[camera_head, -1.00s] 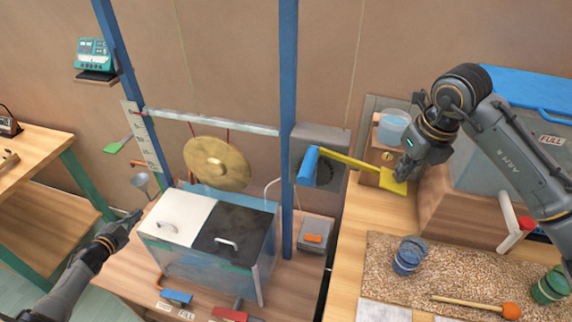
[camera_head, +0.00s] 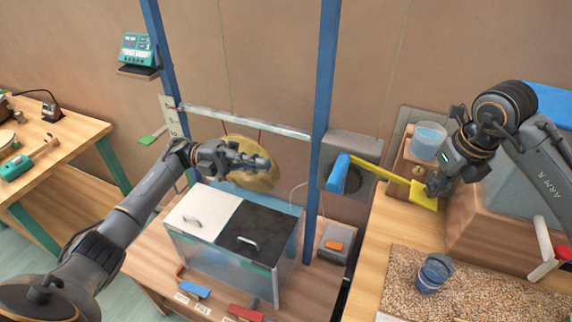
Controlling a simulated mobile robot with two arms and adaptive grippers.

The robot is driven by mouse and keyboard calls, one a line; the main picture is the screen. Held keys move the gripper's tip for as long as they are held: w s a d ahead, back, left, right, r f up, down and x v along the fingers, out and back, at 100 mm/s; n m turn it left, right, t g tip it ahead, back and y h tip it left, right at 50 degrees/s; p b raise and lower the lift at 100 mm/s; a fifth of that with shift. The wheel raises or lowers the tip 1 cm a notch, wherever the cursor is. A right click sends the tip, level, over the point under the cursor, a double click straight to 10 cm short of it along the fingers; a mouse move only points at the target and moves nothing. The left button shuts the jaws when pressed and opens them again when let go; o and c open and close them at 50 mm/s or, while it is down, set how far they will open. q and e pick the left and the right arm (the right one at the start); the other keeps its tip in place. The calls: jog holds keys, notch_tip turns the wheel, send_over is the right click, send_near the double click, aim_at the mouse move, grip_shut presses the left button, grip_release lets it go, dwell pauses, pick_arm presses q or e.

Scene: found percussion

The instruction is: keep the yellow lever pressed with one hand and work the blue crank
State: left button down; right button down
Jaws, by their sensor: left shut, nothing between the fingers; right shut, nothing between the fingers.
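The yellow lever (camera_head: 423,195) is a long bar ending in a flat paddle, reaching right from a grey box on the wall. My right gripper (camera_head: 433,187) is shut at the paddle's right edge with nothing in its fingers. It seems to touch the paddle, but I cannot tell how far the lever is pressed. The blue crank (camera_head: 338,174) has a blue cylindrical grip in front of the grey box, at the lever's left end. My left gripper (camera_head: 268,164) is shut and empty, in front of the gong and left of the crank, apart from it.
A blue post (camera_head: 322,120) stands between my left gripper and the crank. The brass gong (camera_head: 255,180) hangs behind that gripper. Below is a clear box with a white lid (camera_head: 203,212) and a black lid (camera_head: 255,233). A blue cup (camera_head: 433,273) stands on the granular bed.

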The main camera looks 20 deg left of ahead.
pick_arm(q)
send_near(335, 190)
jog(key=w+d, duration=0.4)
jog(key=d, duration=0.1)
jog(key=shift+w+r, duration=0.2)
jog(key=shift+r, duration=0.15)
